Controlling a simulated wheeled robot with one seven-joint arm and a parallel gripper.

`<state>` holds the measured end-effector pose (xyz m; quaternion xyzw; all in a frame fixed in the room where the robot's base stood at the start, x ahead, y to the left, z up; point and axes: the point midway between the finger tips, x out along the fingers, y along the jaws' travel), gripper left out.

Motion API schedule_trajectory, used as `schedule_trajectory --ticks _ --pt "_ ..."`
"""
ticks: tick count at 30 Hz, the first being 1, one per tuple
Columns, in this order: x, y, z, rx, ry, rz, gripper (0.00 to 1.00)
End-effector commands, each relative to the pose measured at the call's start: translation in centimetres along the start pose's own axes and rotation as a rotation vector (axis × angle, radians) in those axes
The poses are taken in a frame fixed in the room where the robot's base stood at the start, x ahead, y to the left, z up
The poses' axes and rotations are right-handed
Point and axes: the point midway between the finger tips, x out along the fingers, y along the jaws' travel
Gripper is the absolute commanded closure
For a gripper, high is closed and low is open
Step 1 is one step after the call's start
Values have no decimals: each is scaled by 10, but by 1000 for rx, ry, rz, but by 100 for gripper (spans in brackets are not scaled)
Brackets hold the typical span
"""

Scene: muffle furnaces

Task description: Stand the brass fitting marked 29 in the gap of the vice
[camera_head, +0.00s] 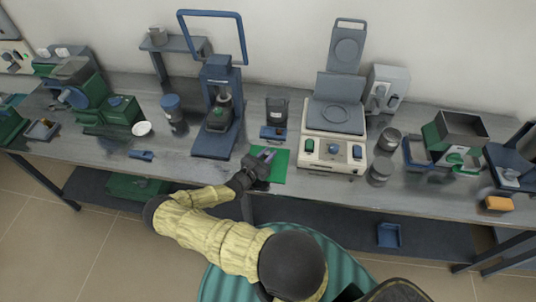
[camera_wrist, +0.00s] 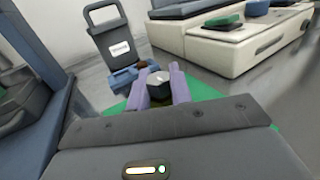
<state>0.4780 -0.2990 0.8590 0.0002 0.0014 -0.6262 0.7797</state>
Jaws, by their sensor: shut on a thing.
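My gripper (camera_wrist: 159,90) is shut on a small dark piece with a pale grey top (camera_wrist: 158,78), held between its two purple fingers. I cannot read a 29 on it, and its lower part is hidden. In the head view my gripper (camera_head: 266,157) is over the green mat (camera_head: 280,168). A small blue block-like fixture (camera_head: 272,132), which may be the vice, stands just behind the mat. It also shows in the wrist view (camera_wrist: 124,78), beyond the left finger, with a small brown part at its right end. Its gap is not clear.
A dark container with a handle (camera_head: 277,110) stands behind the blue fixture. A blue press-like stand (camera_head: 217,125) is to the left. A cream device with buttons (camera_head: 333,153) is close on the right. Bench space left of the stand is partly free.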

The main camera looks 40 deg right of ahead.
Motion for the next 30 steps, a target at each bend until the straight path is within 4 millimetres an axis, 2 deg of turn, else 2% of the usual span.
schedule_trajectory --ticks 14,15,17,18,30 --pt "0 0 -9 1 -3 -1 100" --pt "0 0 -8 1 -1 -1 71" --pt "0 0 -8 1 -1 -1 59" --pt "0 0 -8 1 -1 -1 57" --pt "-3 0 -4 1 -1 0 57"
